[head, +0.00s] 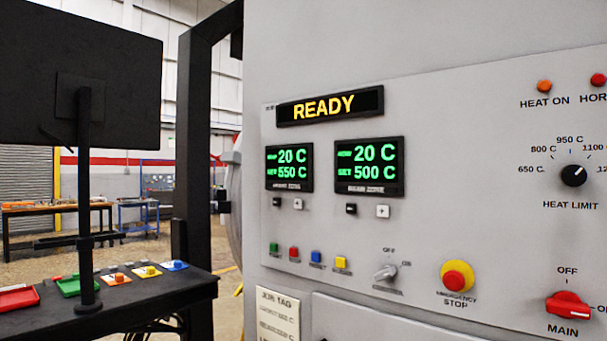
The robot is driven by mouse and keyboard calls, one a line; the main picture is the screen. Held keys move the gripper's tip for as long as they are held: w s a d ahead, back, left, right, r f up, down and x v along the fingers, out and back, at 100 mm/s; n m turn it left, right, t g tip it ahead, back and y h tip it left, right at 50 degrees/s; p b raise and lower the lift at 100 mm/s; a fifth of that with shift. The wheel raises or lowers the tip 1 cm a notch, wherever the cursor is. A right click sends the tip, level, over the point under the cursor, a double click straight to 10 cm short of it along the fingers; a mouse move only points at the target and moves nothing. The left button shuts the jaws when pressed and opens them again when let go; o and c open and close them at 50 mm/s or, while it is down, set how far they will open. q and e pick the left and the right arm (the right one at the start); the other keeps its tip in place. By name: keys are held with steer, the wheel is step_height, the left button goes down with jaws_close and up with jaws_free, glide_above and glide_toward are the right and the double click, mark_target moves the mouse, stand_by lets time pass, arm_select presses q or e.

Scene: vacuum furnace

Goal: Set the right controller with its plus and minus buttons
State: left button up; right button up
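The right controller (370,166) is a black display on the grey panel with green text, reading 20 C above and SET 500 C below. Under it sit a dark minus button (351,209) and a white plus button (383,211). The left controller (289,168) reads 20 C and SET 550 C, with its own dark button (276,202) and light button (298,204) below. A status display (330,106) above reads READY in yellow. Neither of my grippers is in the head view, and nothing touches the buttons.
Below are small coloured buttons, a grey selector switch (385,272), a yellow and red emergency stop (457,277), a heat limit knob (573,176) and a red main switch (568,305). A job tag (278,314) hangs lower left. A monitor (80,75) stands on a dark bench at left.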

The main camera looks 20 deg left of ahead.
stand_by(0.9)
arm_select(q)
steer(key=shift+w+r, duration=0.1)
steer(key=shift+w, duration=0.05)
steer(key=c, duration=0.6)
jaws_close()
stand_by(0.8)
